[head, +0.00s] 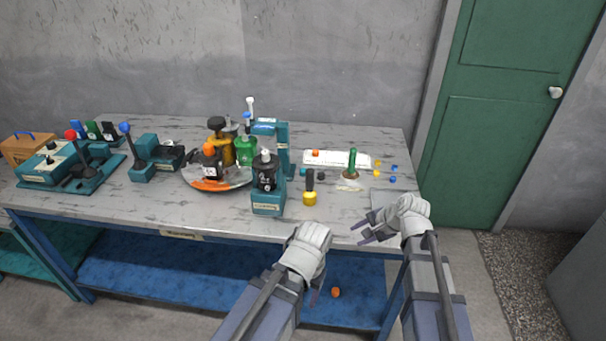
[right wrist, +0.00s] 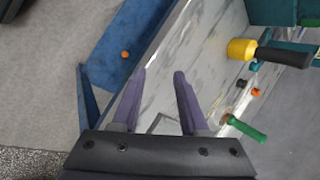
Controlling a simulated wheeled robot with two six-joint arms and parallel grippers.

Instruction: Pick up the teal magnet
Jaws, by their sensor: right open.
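A small teal piece that looks like the teal magnet (head: 303,172) lies on the workbench, just left of the yellow tool's black handle. In the right wrist view the teal magnet (right wrist: 254,67) shows beside the yellow tool, near a black piece and an orange piece. My right gripper (head: 368,230) is open and empty over the bench's front right edge, to the right of and nearer than the magnet. Its two fingers (right wrist: 160,74) show apart in the right wrist view. My left gripper (head: 317,280) is low in front of the bench; its fingers are mostly hidden by its wrist.
The yellow tool (head: 310,198) stands nearby, with a teal press-like stand (head: 267,205) to its left. A green-handled tool (head: 352,163) and a white tray (head: 340,156) are behind and right. Small blue and yellow pieces (head: 393,179) lie farther right. The bench's front right is mostly clear.

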